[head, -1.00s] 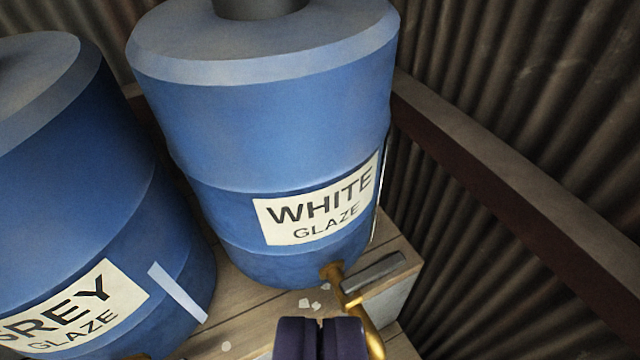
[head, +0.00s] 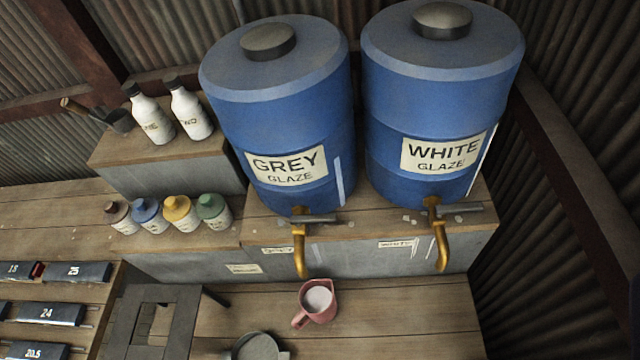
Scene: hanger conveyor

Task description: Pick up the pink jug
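The pink jug (head: 328,312) stands upright on the wooden bench in the head view, low and near the middle. Its handle points to the lower left, and something pale whitish-grey shows inside it. It stands below and slightly right of the brass tap of the grey glaze barrel, and nothing is holding it. My gripper is not in view now, so its state and its distance from the jug cannot be seen.
The grey glaze barrel (head: 278,120) and white glaze barrel (head: 440,100) stand behind, their brass taps (head: 299,248) (head: 441,240) hanging forward. A grey round container (head: 258,347) and dark stand (head: 155,322) are left. Bench right of the jug is clear.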

